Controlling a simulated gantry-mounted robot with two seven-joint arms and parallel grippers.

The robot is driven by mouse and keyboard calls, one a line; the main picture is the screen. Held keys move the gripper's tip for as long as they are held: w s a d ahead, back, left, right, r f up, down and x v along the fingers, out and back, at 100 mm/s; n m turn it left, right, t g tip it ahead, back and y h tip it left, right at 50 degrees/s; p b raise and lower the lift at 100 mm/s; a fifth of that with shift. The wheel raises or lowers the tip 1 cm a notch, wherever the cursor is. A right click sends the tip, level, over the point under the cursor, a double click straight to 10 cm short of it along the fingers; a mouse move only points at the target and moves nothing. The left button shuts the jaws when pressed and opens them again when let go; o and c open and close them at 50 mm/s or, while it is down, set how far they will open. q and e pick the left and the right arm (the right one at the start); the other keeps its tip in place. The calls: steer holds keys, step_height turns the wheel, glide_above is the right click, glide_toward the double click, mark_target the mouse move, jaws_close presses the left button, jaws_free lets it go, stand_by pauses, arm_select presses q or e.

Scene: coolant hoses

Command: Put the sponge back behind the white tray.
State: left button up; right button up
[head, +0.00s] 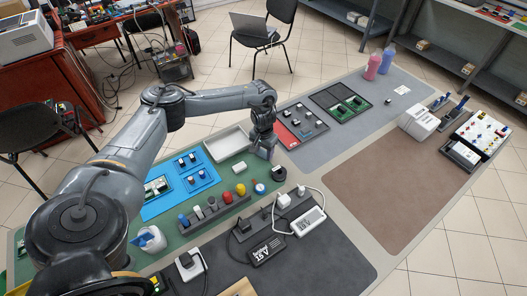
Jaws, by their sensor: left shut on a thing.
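My left gripper (265,154) points down just to the right of the tray, low over the mat. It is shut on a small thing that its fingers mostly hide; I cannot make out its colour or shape. I cannot clearly pick out a sponge anywhere. My right gripper is out of view.
A small white block (238,166) lies in front of the tray. A blue mat (207,179) with parts is at left, and a grey rack (214,212) with coloured knobs in front. A red-and-grey board (300,126) lies right of the gripper.

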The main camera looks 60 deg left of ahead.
mark_target(264, 153)
arm_select(q)
steer(key=o, duration=0.9)
steer(key=shift+f, duration=0.1)
steer(key=shift+o, duration=0.2)
steer(key=shift+r, duration=0.55)
step_height(264, 153, up, 11)
steer(key=p, duration=0.4)
steer(key=shift+r, duration=0.15)
steer(key=shift+s+d, duration=0.1)
